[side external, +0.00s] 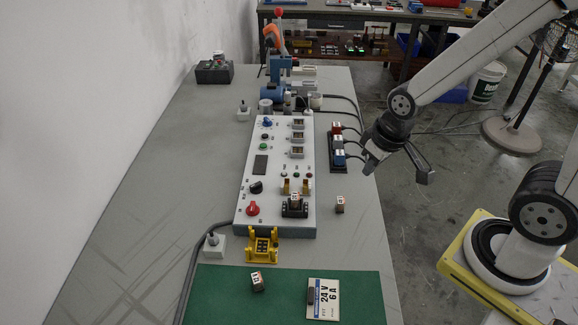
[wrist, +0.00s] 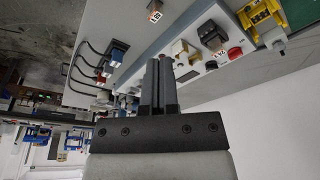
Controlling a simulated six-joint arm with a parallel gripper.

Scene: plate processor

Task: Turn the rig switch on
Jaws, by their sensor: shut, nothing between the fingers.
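The rig is a long white panel (side external: 276,175) on the grey table. It carries a red knob (side external: 252,209), a black knob (side external: 256,187) and a blue knob (side external: 266,122), plus small buttons. I cannot tell which control is the rig switch. My gripper (side external: 369,168) is up near the table's right edge, to the right of the panel and apart from it. In the wrist view my gripper's fingers (wrist: 158,62) are together and empty. The red knob (wrist: 235,53) and black knob (wrist: 211,66) show beyond them, to the right.
A dark block with cabled plugs (side external: 338,150) stands right of the panel. A small cube (side external: 340,204) lies nearby. A yellow fixture (side external: 262,244) and a green mat (side external: 220,292) with another cube (side external: 257,282) and a label card (side external: 323,298) are at the front. The left table is mostly clear.

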